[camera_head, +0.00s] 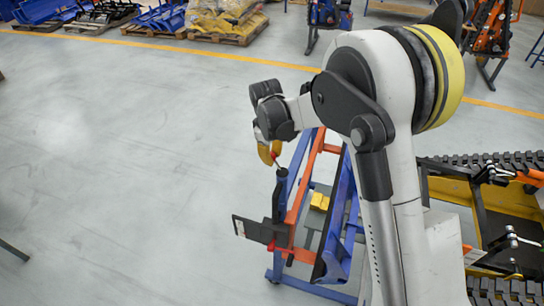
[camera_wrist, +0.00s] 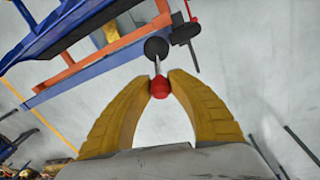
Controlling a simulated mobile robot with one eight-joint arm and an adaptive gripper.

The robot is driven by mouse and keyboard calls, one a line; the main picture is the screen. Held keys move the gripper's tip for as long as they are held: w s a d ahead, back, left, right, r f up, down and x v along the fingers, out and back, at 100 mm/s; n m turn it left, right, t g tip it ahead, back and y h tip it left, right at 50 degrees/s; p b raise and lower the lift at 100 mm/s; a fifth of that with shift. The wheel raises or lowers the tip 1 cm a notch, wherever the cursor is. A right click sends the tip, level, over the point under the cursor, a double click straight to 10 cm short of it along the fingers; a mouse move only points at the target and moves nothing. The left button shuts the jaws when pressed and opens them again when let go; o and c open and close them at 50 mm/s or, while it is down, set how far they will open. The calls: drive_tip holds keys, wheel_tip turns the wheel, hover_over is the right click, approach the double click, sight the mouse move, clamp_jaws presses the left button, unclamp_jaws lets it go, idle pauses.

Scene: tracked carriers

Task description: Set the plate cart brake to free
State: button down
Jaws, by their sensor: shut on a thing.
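The plate cart (camera_head: 304,190) has a blue and orange frame and stands in front of my arm. It also shows at the upper left of the wrist view (camera_wrist: 105,52). The brake lever is a thin rod with a red ball knob (camera_wrist: 160,88), and it rises from a dark round part (camera_wrist: 156,47) on the cart. My gripper (camera_wrist: 161,76) has two yellow fingers, closed around the red knob. In the head view the gripper (camera_head: 267,153) is at the cart's upper end, with the knob (camera_head: 275,155) partly covered. No brake marking can be read.
A dark flat panel (camera_head: 252,229) sticks out at the cart's left side. A yellow block (camera_head: 319,201) sits inside the frame. Tracked machinery (camera_head: 480,200) stands at the right. Loaded pallets (camera_head: 220,35) lie beyond the yellow floor line. The floor at left is mostly clear.

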sight(282, 171)
drive_tip(key=d+t+y+b, duration=0.1)
drive_tip(key=y+b, duration=0.1)
drive_tip(key=b, duration=0.1)
drive_tip(key=s+d+t+y+b, duration=0.1)
drive_tip(key=d+y+b, duration=0.1)
drive_tip(key=b, duration=0.1)
drive_tip(key=shift+s+d+r+y, duration=0.1)
drive_tip(key=shift+d+r+y, duration=0.1)
drive_tip(key=shift+y, duration=0.2)
drive_tip(key=d+y+b, duration=0.1)
drive_tip(key=y+b, duration=0.1)
drive_tip(key=b, duration=0.1)
drive_tip(key=s+d+t+y+b, duration=0.1)
drive_tip(key=y+b, duration=0.1)
drive_tip(key=b, duration=0.1)
drive_tip(key=d+t+y+b, duration=0.1)
drive_tip(key=b, duration=0.2)
drive_tip(key=shift+s+d+f+m+y, duration=0.15)
drive_tip(key=shift+d+f+m+y, duration=0.15)
drive_tip(key=shift+f+m+y, duration=0.1)
drive_tip(key=shift+r, duration=0.15)
drive_tip(key=c, duration=1.2)
unclamp_jaws()
